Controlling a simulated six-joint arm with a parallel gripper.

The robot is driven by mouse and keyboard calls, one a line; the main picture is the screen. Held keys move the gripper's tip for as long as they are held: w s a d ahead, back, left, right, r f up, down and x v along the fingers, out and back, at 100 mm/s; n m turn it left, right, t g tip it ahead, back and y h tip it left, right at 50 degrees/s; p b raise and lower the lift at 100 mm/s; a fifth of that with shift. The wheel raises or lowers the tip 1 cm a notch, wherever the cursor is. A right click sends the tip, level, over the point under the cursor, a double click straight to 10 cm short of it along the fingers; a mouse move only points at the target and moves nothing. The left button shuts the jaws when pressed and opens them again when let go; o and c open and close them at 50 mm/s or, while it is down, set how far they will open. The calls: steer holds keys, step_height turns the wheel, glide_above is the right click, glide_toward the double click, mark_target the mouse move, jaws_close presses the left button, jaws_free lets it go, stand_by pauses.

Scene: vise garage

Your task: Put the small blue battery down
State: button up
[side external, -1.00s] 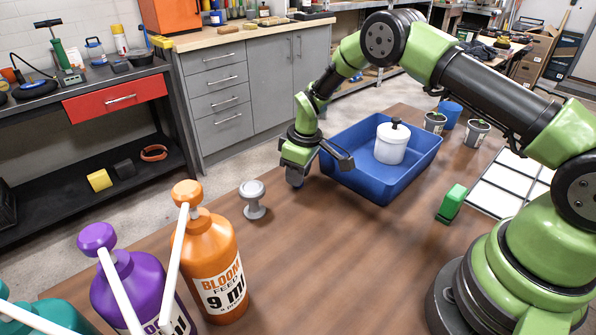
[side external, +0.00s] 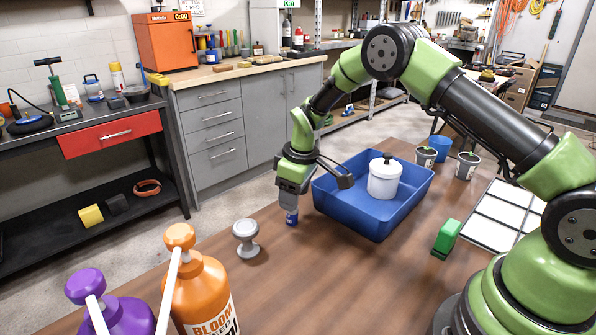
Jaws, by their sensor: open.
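The small blue battery (side external: 291,218) stands upright on the brown table, just left of the blue tray. Only its lower part shows, dark blue with a pale marking. My gripper (side external: 291,203) points down directly over it and hides its top. The gripper is open, with its fingers at the battery's upper end. I cannot tell whether a finger still touches it.
The blue tray (side external: 343,215) holds a white lidded jar (side external: 384,180). A green block (side external: 446,239) is right of the tray. Table in front is clear.

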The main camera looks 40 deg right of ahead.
steer(key=s+a+r+m+t, duration=0.1)
steer(key=s+r+m, duration=0.1)
steer(key=s+r, duration=0.65)
steer(key=s+a+r+m+t, duration=0.1)
steer(key=s+r+m+t, duration=0.15)
steer(key=r, duration=1.15)
steer(key=s+a+r+m+t, duration=0.1)
steer(key=s+m, duration=0.1)
steer(key=s, duration=0.6)
steer(key=s+a+r+m+t+y, duration=0.1)
steer(key=s+m, duration=0.1)
steer(key=s, duration=0.6)
steer(key=shift+r, duration=0.3)
